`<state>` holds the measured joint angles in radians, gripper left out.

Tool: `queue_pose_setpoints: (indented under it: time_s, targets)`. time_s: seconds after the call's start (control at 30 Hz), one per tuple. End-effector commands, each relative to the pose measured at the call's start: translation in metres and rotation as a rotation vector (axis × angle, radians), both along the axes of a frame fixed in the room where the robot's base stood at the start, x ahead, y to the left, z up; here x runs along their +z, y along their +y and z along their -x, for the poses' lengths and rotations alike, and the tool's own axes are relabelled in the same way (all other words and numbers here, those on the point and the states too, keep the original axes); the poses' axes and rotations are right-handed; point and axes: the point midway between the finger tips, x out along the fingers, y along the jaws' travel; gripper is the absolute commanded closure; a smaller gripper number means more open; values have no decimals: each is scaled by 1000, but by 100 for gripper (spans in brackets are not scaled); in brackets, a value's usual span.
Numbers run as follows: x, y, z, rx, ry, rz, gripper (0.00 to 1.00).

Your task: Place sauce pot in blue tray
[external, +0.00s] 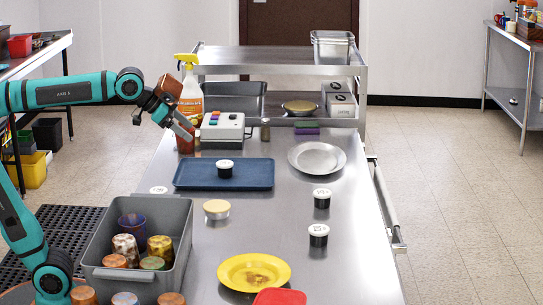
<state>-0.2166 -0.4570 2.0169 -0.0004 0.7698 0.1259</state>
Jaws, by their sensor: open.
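The blue tray (255,176) lies flat on the steel counter, left of centre. One small black sauce pot with a white lid (225,169) stands upright on the tray. Two more such pots stand on the counter to the right, a farther one (322,199) and a nearer one (318,236). My gripper (172,122) is open at the upper left, above the counter's left edge near the spray bottle. It is apart from all the pots, and nothing shows held in it.
A grey bin (180,281) of cups stands at the front left. A yellow plate (254,272), a red item (279,297), a small tan-topped tub (216,209) and a metal plate (316,158) lie on the counter. A spray bottle (190,100) and a button box (222,131) stand behind the tray.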

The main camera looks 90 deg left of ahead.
Motion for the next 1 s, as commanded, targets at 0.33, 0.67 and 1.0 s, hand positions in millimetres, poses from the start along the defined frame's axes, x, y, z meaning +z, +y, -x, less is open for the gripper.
queue_pose_setpoints:
  time_s: [0.33,0.67,1.0]
  targets:
    - [15,-62,74,-77,-366,-5,29]
    - [17,-97,139,-143,-657,29,29]
    - [16,-102,153,-157,-720,41,29]
